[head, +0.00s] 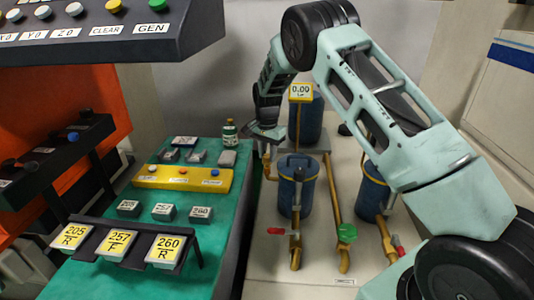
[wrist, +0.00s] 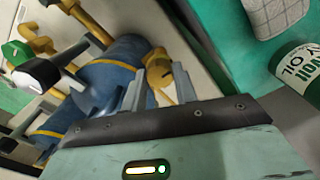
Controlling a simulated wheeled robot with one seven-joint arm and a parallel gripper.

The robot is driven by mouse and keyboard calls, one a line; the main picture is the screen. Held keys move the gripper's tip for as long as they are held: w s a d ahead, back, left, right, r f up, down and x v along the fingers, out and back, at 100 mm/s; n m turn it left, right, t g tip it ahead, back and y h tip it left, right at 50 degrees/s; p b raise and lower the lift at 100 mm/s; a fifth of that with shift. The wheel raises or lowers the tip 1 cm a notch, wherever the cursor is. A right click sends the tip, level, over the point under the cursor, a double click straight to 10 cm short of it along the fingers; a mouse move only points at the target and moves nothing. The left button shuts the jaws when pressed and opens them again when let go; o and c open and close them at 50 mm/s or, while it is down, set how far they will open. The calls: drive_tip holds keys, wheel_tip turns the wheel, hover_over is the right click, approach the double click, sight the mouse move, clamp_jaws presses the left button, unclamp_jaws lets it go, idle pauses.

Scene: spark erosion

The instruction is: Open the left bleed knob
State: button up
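Blue canisters with yellow bands stand on a pale base. In the wrist view a black knob (wrist: 38,74) on a grey stem shows at the left. A rounded yellow fitting (wrist: 159,70) shows between and beyond the fingers; I cannot tell whether it is the left bleed knob. My gripper (head: 264,135) hangs left of the canisters, pointing down. In the wrist view its fingers (wrist: 158,88) stand apart, with nothing visibly held.
A green board (head: 188,225) with gauge blocks and a yellow bar (head: 182,178) lies at the left. A green oil bottle (head: 230,133) stands close to my gripper. Yellow pipes carry a red lever (head: 278,231) and a green handle (head: 346,233). My arm covers part of the right canister.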

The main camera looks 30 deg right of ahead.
sight(267, 156)
drive_tip(key=shift+n, duration=0.3)
drive_tip(key=n, duration=0.4)
drive_tip(key=shift+b, duration=0.35)
drive_tip(key=n, duration=0.8)
drive_tip(key=shift+n, duration=0.4)
drive_tip(key=n, duration=0.4)
drive_tip(key=shift+r, duration=0.1)
drive_tip(key=shift+w+n, duration=0.1)
drive_tip(key=shift+n, duration=0.3)
drive_tip(key=o, duration=1)
wheel_tip(267, 156, up, 17)
drive_tip(key=b, duration=0.2)
drive_tip(key=shift+r+b, duration=0.15)
drive_tip(key=shift+b, duration=0.15)
